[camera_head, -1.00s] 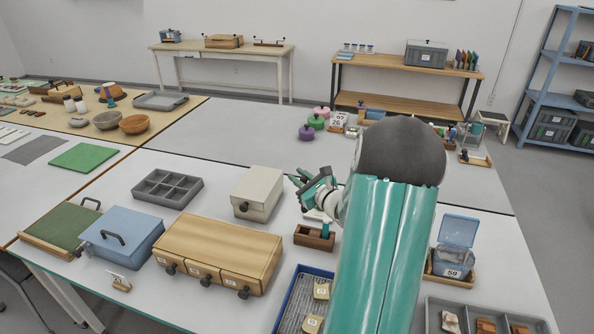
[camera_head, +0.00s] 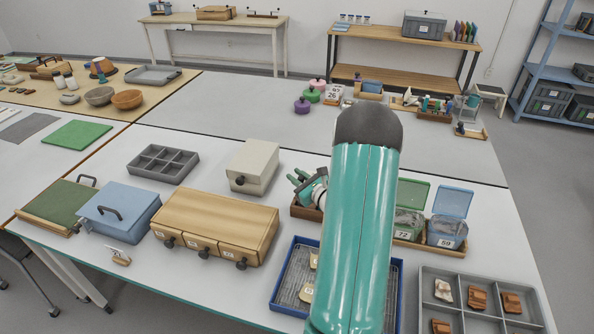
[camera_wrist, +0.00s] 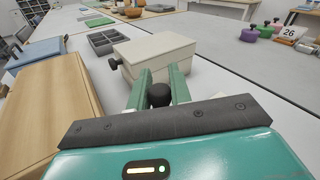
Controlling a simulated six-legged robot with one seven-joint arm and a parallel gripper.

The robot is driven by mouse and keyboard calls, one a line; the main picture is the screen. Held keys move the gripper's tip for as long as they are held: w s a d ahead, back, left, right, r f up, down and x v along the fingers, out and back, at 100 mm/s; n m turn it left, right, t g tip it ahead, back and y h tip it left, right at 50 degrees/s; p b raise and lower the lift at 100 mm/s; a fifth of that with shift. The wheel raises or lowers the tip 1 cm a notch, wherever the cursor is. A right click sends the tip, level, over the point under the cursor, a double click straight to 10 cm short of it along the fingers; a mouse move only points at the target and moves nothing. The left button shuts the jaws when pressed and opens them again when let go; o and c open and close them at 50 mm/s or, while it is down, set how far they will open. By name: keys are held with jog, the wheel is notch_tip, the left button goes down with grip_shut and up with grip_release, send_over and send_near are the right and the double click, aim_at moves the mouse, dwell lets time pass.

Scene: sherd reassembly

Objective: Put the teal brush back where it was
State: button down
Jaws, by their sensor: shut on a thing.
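My gripper (camera_head: 299,181) is over the near table, in front of the cream box (camera_head: 253,166) and above a wooden holder (camera_head: 303,213). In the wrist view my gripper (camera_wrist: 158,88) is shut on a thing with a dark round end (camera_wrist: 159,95). The rest of the held thing is hidden, so I cannot tell whether it is the teal brush. My arm covers part of the wooden holder, and its contents are hidden. The teal brush is not clearly identifiable in either view now.
Left of my gripper are a wooden drawer unit (camera_head: 215,222), a blue box (camera_head: 120,212) and a grey divided tray (camera_head: 163,164). A blue-rimmed tray (camera_head: 281,281) lies in front. Open lidded bins (camera_head: 446,233) stand right of my arm. The far table's middle is clear.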

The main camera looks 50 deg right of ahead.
jog(key=shift+f, duration=0.95)
jog(key=c, duration=1.2)
grip_release()
